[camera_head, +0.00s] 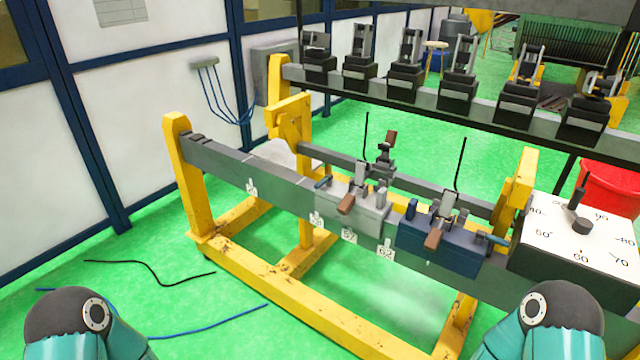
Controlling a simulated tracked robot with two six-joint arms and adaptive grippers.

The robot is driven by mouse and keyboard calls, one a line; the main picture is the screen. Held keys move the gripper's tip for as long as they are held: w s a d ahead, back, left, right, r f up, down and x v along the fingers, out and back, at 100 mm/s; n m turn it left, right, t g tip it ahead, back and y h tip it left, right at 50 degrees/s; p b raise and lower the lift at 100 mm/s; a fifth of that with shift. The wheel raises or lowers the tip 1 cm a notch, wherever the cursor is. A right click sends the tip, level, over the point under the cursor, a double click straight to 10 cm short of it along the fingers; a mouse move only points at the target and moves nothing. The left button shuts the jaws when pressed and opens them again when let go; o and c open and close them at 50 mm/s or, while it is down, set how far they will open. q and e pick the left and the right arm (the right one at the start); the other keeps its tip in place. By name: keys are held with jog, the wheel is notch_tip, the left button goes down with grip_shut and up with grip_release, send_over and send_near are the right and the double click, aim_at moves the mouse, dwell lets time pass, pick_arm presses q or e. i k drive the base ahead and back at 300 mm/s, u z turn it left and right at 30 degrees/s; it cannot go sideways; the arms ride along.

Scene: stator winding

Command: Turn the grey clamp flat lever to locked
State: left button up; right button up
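The grey clamp (365,213) sits on the dark front rail of the yellow frame, near the middle. A metal lever with a brown grip (346,204) is on it; the grip points forward and down over the clamp's front. Whether this lever is locked cannot be told. A second brown-gripped lever (391,138) stands upright just behind the grey clamp; its mount is partly hidden. A blue clamp (440,243) sits to the right with its own brown-gripped lever (433,238). Neither gripper is in view; only my arm parts show at the bottom left and right corners.
The front rail (235,172) carries number tags. A dial box (580,245) stands at its right end, with a red bin (612,190) behind. A rear rail (420,104) holds several black clamps. Cables lie on the green floor at left. Space in front of the rail is clear.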

aim_at(327, 180)
jog(key=z, duration=0.1)
jog(key=i, duration=0.9)
jog(key=u, duration=0.1)
